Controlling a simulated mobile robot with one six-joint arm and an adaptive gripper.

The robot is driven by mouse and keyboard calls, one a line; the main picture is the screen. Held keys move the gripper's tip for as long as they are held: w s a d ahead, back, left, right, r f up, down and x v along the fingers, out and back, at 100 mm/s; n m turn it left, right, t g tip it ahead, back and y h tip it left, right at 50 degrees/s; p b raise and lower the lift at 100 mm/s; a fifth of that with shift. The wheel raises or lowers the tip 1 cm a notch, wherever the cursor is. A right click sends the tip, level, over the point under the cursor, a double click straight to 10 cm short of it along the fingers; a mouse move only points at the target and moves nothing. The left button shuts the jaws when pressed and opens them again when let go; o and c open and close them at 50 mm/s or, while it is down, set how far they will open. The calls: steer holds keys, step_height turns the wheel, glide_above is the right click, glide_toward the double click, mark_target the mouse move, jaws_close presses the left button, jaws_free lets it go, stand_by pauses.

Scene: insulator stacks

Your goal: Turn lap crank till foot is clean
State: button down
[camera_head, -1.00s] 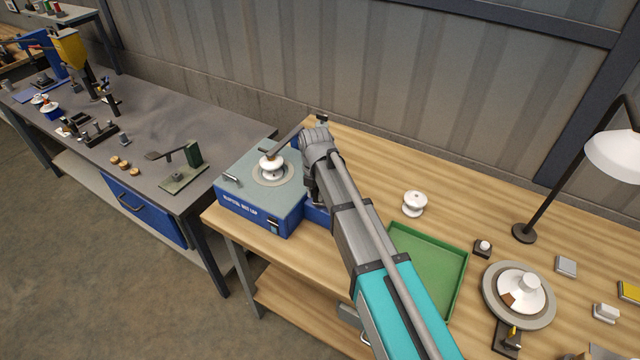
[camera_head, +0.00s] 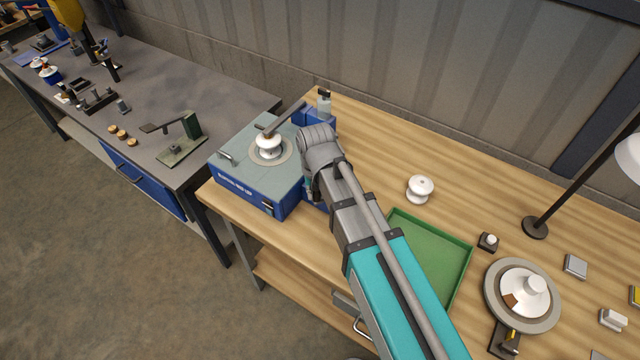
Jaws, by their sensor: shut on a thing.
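The blue lap machine (camera_head: 240,190) stands at the left end of the wooden bench, with a grey top and a round lap plate (camera_head: 285,160). A white insulator (camera_head: 268,150) stands upright on the plate, under a dark arm (camera_head: 288,116) reaching in from the back right. The insulator's foot is against the plate and cannot be seen. My gripper (camera_head: 313,188) is at the machine's right side, pointing down, mostly hidden by my own wrist. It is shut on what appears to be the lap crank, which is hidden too.
Right of my arm are a loose white insulator (camera_head: 420,188), a green tray (camera_head: 462,248) and a round grey turntable (camera_head: 492,300) with a chipped white piece. A lamp (camera_head: 535,228) stands behind. A grey bench (camera_head: 200,90) with small fixtures is at the left.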

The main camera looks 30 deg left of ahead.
steer(key=shift+d, duration=0.1)
stand_by(0.3)
steer(key=c, duration=0.5)
jaws_free()
steer(key=shift+c, duration=0.2)
